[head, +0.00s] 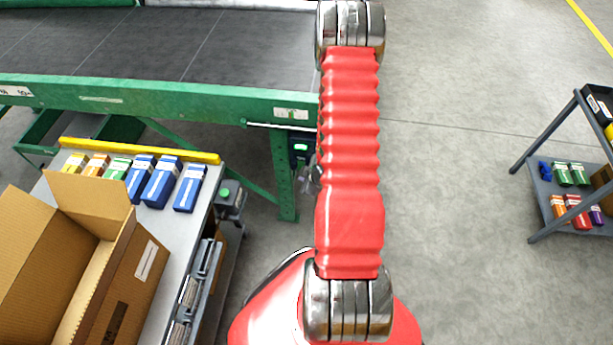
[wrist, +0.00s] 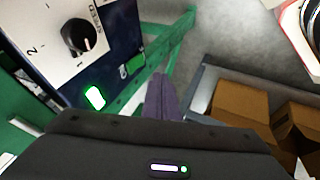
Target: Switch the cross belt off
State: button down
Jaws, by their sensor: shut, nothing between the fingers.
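The cross belt (head: 130,45) is a dark belt on a green frame at the upper left of the head view. A control box with a lit green part (head: 300,144) hangs at its right end, partly behind my arm. In the wrist view the box has a pale plate with a black rotary knob (wrist: 79,37) and the numbers 1 and 2.
A bench (head: 178,230) with an open carton (head: 110,270) and several small coloured boxes stands left of my arm. A green leg (head: 283,175) stands below the control box. A shelf cart (head: 560,220) is at the right, with clear floor between.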

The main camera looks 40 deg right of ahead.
aim_at(299, 167)
jog(key=w+d+f, duration=0.3)
jog(key=w, duration=0.1)
jog(key=shift+w+d+f, duration=0.25)
jog(key=shift+d+f, duration=0.1)
jog(key=shift+w+d, duration=0.1)
dwell(0.3)
jog(key=shift+r, duration=0.75)
dwell(0.4)
